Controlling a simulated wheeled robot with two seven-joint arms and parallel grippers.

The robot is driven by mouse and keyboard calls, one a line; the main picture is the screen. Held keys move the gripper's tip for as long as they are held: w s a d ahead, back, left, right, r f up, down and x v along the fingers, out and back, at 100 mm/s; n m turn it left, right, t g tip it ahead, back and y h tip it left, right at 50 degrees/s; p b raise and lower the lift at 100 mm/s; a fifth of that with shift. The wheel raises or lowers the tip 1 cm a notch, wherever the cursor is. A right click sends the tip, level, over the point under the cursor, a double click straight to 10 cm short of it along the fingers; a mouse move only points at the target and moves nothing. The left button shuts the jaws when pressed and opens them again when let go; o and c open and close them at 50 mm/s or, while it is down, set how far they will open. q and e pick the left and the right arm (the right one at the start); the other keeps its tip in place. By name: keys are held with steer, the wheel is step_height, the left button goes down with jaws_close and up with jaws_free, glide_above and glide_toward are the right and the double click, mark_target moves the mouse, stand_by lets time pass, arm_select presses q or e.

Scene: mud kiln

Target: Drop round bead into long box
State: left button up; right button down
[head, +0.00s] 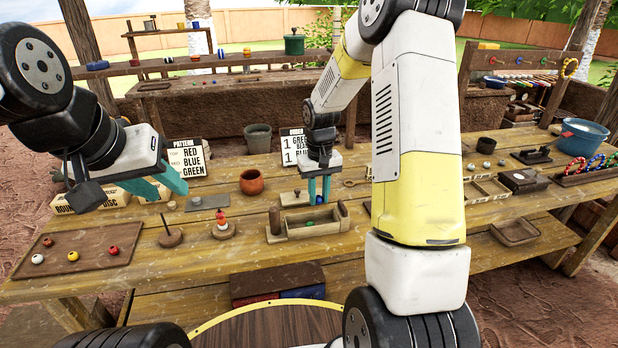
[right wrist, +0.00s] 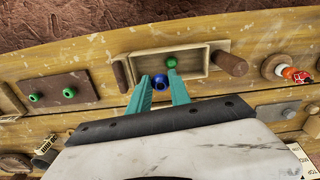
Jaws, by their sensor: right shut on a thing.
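The long box (head: 315,231) is a narrow wooden tray with a post at each end, in the middle of the table; it also shows in the right wrist view (right wrist: 197,88). A green round bead (right wrist: 172,62) lies in it. My right gripper (head: 319,199) points down over the box, shut on a blue round bead (right wrist: 154,93) between its teal fingertips. My left gripper (head: 160,188) hangs open and empty over the left of the table, away from the box.
A brown tray (head: 85,262) with red, yellow and white beads lies at left. Two spindle stands (head: 171,238) (head: 222,231), one carrying beads, stand left of the box. A clay pot (head: 252,182) and an order card (head: 293,147) stand behind. My right arm hides part of the table.

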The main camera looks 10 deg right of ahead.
steer(key=shift+f, duration=0.2)
steer(key=c, duration=1.1)
jaws_free()
steer(key=s+r+t, duration=0.1)
steer(key=s+r, duration=0.4)
steer(key=r, duration=0.5)
steer(key=s+r+t, duration=0.2)
steer(key=s+r, duration=0.3)
steer(key=r, duration=0.5)
steer(key=s+r+t, duration=0.1)
steer(key=s, duration=0.3)
steer(key=s+a+r+t+y, duration=0.1)
steer(key=s, duration=0.4)
steer(key=s+a+r+t+y, duration=0.1)
steer(key=s+r, duration=0.1)
steer(key=s, duration=0.3)
steer(key=shift+a+m, duration=0.15)
steer(key=shift+m, duration=0.25)
